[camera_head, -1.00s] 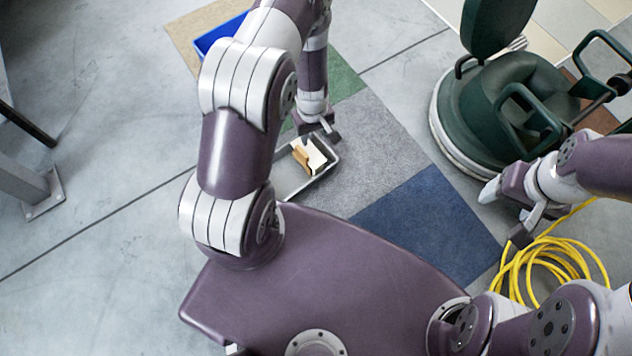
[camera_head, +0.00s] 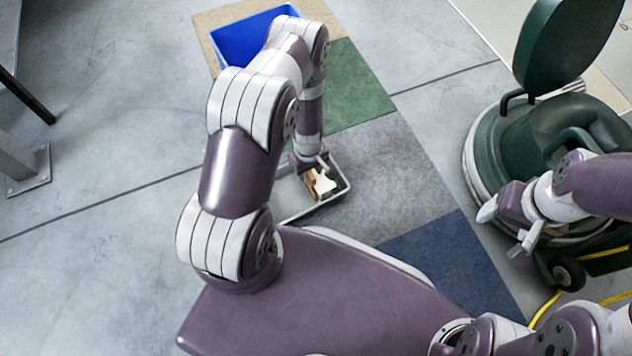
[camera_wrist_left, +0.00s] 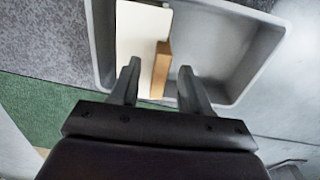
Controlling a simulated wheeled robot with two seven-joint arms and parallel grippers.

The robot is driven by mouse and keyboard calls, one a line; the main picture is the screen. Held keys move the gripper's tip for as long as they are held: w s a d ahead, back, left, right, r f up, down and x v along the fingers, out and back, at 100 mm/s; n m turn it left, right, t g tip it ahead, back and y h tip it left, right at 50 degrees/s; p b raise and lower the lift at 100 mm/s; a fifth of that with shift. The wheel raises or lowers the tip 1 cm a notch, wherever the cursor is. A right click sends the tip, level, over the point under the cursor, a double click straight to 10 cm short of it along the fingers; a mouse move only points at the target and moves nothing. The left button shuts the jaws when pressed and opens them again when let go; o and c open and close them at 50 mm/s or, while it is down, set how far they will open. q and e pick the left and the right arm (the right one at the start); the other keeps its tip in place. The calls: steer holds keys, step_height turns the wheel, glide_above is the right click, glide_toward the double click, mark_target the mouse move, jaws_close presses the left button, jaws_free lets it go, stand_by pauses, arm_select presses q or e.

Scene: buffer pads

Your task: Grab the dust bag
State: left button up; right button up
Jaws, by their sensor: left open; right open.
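A grey tray (camera_head: 318,207) lies on the floor just beyond my base. In it is a white piece with a tan block on its side, which I take to be the dust bag (camera_head: 324,184). My left gripper (camera_head: 312,166) is at the tray, right by the bag. In the left wrist view, the open left gripper (camera_wrist_left: 160,68) has one finger on each side of the white and tan bag (camera_wrist_left: 145,38). I cannot tell whether either finger touches it. My right gripper (camera_head: 507,228) is open and empty, in front of the green machine.
A blue bin (camera_head: 235,45) stands behind my left arm on a tan mat. A green floor machine (camera_head: 560,120) stands at the right, with yellow cable (camera_head: 545,308) below it. Grey carpet squares (camera_head: 390,170) right of the tray are clear.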

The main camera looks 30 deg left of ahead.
arm_select(q)
steer(key=shift+r, duration=0.15)
jaws_close()
steer(key=shift+r, duration=0.15)
